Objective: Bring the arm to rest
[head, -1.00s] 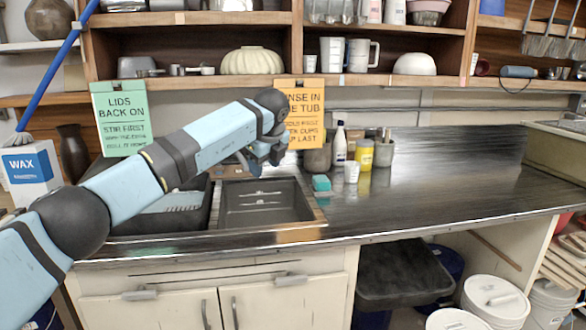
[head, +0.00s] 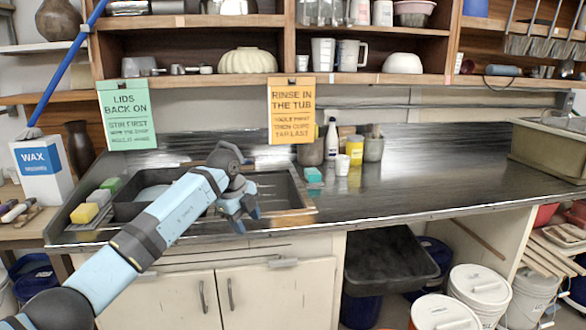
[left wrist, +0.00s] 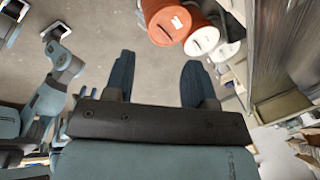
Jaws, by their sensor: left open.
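My left arm comes in from the lower left of the head view. Its gripper (head: 246,216) hangs in front of the sink, over the counter's front edge, pointing down. In the left wrist view the two dark fingers (left wrist: 155,82) stand wide apart with only bare floor between them, so the gripper is open and empty. In the left wrist view more of my own body shows at the left. My right gripper cannot be made out in the head view.
The sink (head: 280,190) lies behind the gripper in the dark counter (head: 430,185). Sponges (head: 84,213) sit at its left. A dark tub (head: 390,262) and lidded buckets (head: 480,285) stand below the counter. In the left wrist view an orange bucket (left wrist: 168,22) stands on the floor.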

